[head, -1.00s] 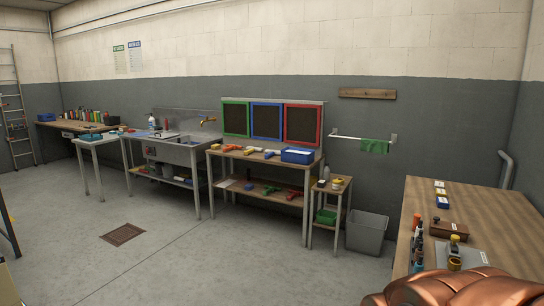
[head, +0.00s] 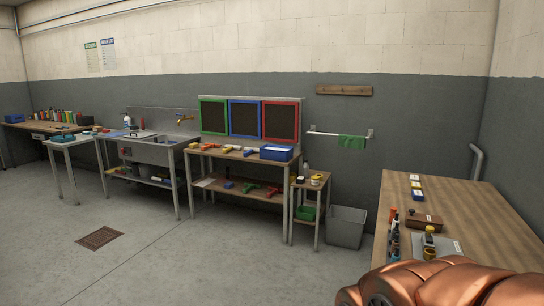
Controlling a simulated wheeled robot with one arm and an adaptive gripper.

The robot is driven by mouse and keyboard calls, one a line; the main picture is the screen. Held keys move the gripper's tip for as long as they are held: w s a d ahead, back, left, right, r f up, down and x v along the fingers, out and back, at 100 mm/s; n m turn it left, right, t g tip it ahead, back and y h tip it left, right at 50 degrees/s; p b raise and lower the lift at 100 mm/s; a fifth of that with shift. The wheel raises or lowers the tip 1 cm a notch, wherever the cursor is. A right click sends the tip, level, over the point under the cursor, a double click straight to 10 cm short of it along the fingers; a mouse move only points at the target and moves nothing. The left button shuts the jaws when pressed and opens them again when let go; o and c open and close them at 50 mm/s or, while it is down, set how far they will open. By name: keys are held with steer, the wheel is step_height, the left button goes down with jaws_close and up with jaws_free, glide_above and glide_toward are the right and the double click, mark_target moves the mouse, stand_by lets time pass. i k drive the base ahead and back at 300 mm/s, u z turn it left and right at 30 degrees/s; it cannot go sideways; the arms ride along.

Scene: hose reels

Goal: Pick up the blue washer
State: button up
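I cannot make out a blue washer in the head view; small parts on the benches are too small to tell apart. Small blue items show on the right wooden table (head: 470,215), one of them a small blue box (head: 417,195) behind a brown block (head: 424,222). A blue bin (head: 276,152) stands on the middle workbench (head: 225,153). My gripper is not in view. A copper-coloured rounded form fills the bottom right corner and hides the near part of the right table.
A grey waste bin (head: 346,227) stands on the floor beside a small side stand (head: 308,182). Bottles line the right table's left edge. A sink unit (head: 155,150) and another bench stand farther left. The floor around the drain grate (head: 100,238) is clear.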

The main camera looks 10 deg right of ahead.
mark_target(250, 152)
steer(key=u, duration=0.95)
steer(key=i, duration=2.4)
steer(key=z, duration=1.15)
steer(key=i, duration=4.15)
steer(key=u, duration=0.2)
